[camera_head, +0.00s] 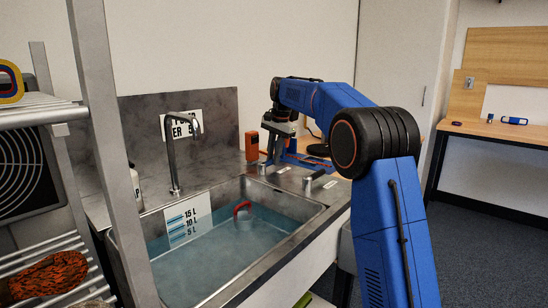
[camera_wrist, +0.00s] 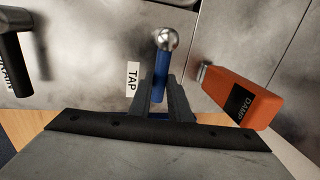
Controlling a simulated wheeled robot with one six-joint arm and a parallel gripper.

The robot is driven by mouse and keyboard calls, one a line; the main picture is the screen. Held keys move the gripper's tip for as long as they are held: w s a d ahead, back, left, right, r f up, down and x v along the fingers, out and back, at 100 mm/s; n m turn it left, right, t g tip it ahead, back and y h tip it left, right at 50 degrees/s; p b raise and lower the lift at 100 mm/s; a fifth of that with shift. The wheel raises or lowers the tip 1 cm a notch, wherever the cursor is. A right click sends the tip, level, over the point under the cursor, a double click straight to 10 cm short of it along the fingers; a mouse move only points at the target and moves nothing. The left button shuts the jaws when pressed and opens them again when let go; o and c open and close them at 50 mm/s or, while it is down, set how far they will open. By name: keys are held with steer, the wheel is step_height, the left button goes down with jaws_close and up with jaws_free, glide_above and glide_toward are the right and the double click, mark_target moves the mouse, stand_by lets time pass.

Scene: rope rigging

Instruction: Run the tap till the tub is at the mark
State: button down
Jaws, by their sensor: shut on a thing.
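My gripper (camera_wrist: 163,95) is shut on the blue tap lever (camera_wrist: 161,72), which ends in a silver ball. A "TAP" label (camera_wrist: 132,76) is beside it. In the head view my gripper (camera_head: 270,153) is at the counter behind the tub; the lever is hidden there. The metal tub (camera_head: 318,205) holds bluish water (camera_head: 225,245). The spout (camera_head: 172,155) arches over the tub, and no stream is clearly visible. A red handle (camera_head: 242,209) shows in the water.
An orange box marked "DAMP" (camera_wrist: 240,96) stands close to the right of my gripper in the wrist view. A black drain handle (camera_wrist: 14,45) is at the upper left. A metal rack post (camera_head: 98,120) stands left of the tub. A wooden desk (camera_head: 490,132) is at right.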

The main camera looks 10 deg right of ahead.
steer(key=c, duration=1.6)
jaws_free()
steer(key=shift+c, duration=0.2)
steer(key=shift+r, duration=0.1)
step_height(320, 180, up, 17)
steer(key=s+d, duration=0.2)
steer(key=shift+s, duration=0.35)
